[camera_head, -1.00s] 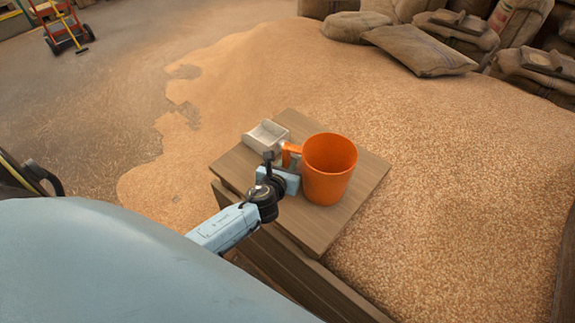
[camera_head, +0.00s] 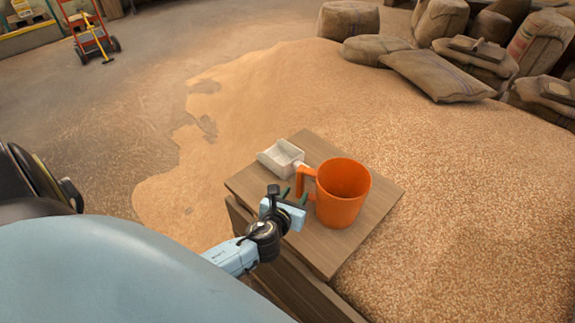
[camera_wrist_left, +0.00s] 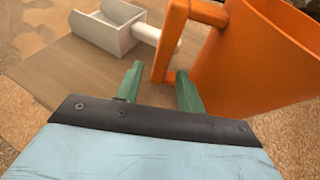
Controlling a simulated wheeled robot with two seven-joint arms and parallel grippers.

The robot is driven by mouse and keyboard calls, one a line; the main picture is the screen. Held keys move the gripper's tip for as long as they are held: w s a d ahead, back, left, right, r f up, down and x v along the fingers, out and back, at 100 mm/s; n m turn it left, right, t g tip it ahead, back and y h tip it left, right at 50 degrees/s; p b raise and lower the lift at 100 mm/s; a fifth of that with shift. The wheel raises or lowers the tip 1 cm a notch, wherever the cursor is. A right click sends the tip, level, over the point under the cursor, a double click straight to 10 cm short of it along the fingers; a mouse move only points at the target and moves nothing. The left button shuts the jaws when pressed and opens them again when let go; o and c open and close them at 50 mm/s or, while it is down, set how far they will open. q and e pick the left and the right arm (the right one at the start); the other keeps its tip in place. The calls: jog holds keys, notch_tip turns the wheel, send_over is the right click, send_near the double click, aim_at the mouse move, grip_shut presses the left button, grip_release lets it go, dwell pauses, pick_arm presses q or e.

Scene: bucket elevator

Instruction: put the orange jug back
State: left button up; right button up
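The orange jug (camera_head: 343,193) stands upright on a wooden board (camera_head: 330,255), its handle (camera_head: 304,182) facing left. In the left wrist view the jug (camera_wrist_left: 262,55) fills the upper right, with its handle (camera_wrist_left: 172,40) in front of the fingers. My left gripper (camera_head: 291,196) is beside the handle, on the near left side of the jug. Its two green fingers (camera_wrist_left: 158,88) are spread apart with nothing held between them; the lower end of the handle shows just beyond the gap. My right gripper is in neither view.
A pale metal scoop (camera_head: 279,158) with a white handle lies on the board left of the jug, close to the jug's handle. A large grain heap (camera_head: 460,190) surrounds the board. Sacks (camera_head: 435,75) lie at the back right, and a red hand truck (camera_head: 90,40) stands far left.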

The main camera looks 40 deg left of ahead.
pick_arm(q)
jog(key=v, duration=0.6)
jog(key=shift+p, duration=0.35)
